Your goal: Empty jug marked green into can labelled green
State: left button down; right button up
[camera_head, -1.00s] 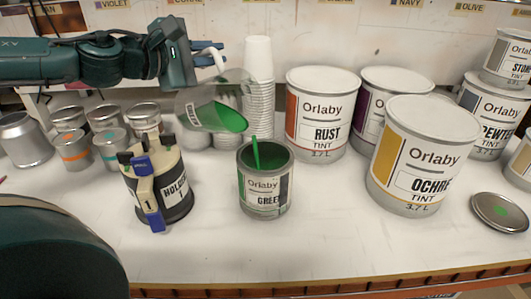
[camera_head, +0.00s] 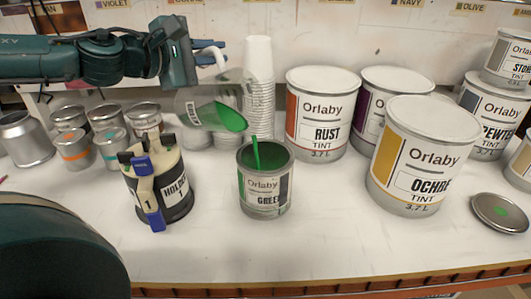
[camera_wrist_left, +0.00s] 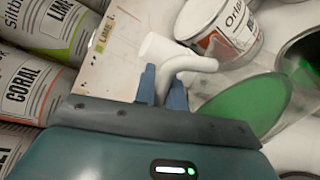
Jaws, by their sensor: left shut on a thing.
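My left gripper (camera_head: 200,62) is shut on the white handle of a clear jug (camera_head: 185,104). The jug is tilted with its mouth to the right, and green liquid lies along its lower side toward the lip. It hangs above and left of the open green-labelled can (camera_head: 264,194), which stands upright. A thin green strip rises from the can's mouth; I cannot tell whether it is a stick or liquid. In the left wrist view the fingers (camera_wrist_left: 163,88) grip the handle, with the jug's green liquid (camera_wrist_left: 245,108) beside them. My right gripper is out of view.
The Rust can (camera_head: 318,125) and Ochre can (camera_head: 425,160) stand to the right. A lid with a green dot (camera_head: 499,212) lies far right. The front bench is clear.

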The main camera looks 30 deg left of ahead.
pick_arm(q)
jog(key=shift+d+r+m, duration=0.3)
jog(key=shift+r, duration=0.05)
dwell(1.5)
